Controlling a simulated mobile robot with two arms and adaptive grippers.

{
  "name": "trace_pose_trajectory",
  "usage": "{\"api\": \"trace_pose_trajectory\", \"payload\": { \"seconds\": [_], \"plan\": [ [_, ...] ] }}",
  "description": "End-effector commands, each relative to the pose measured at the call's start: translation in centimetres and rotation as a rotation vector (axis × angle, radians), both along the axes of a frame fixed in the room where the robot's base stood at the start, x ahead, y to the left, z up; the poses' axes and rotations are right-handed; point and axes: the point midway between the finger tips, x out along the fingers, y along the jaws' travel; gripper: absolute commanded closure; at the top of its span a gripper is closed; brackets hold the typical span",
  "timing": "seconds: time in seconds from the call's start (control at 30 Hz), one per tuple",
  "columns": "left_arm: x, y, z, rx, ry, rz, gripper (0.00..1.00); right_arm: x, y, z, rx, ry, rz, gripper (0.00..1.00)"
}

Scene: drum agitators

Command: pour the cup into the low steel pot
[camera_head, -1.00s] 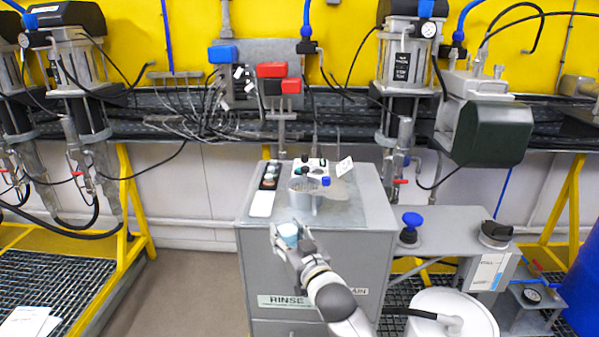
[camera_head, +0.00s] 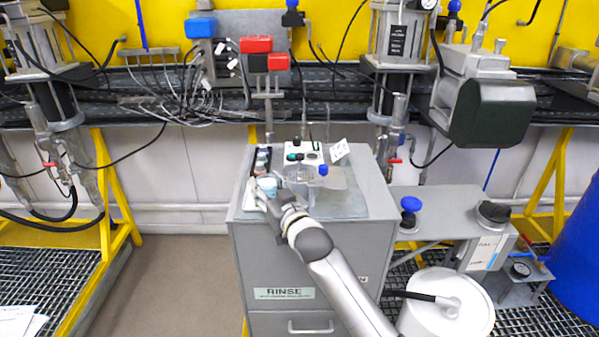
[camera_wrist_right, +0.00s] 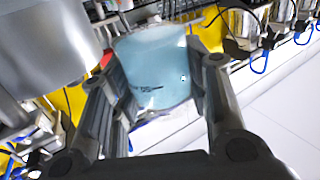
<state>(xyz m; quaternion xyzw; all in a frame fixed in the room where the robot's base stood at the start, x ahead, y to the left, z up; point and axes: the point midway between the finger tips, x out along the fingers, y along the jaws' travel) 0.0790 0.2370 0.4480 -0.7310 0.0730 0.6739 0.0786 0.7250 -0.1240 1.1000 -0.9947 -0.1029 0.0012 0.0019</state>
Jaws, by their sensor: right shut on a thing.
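A light blue cup (camera_head: 266,186) is held in my right gripper (camera_head: 270,193) above the front left of the grey cabinet top. In the right wrist view the cup (camera_wrist_right: 155,70) sits between the two fingers, which are shut on it. The low steel pot (camera_head: 297,175) stands on the cabinet just right of and behind the cup, partly hidden by my gripper. In the wrist view a large steel vessel wall, seemingly the pot (camera_wrist_right: 45,40), fills the upper left, close beside the cup. I cannot tell how far the cup is tilted. My left gripper is not in view.
The grey cabinet (camera_head: 300,245) carries a small control box (camera_head: 303,152) with buttons behind the pot. A dark strip with several round pieces (camera_head: 262,160) lies at the left. A blue knob (camera_head: 323,170) stands right of the pot.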

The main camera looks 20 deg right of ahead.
Motion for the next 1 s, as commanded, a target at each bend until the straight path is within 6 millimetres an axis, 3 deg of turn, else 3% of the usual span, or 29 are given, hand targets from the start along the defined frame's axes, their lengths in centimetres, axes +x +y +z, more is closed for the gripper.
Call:
{"api": "trace_pose_trajectory", "payload": {
  "seconds": [0.47,1.0],
  "plan": [
    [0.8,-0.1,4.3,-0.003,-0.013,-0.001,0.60,0.7,-1.3,4.4,0.155,0.085,-0.001,0.82],
    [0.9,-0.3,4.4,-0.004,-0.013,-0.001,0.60,1.3,-2.4,4.2,0.273,0.153,0.000,0.82]
  ]
}}
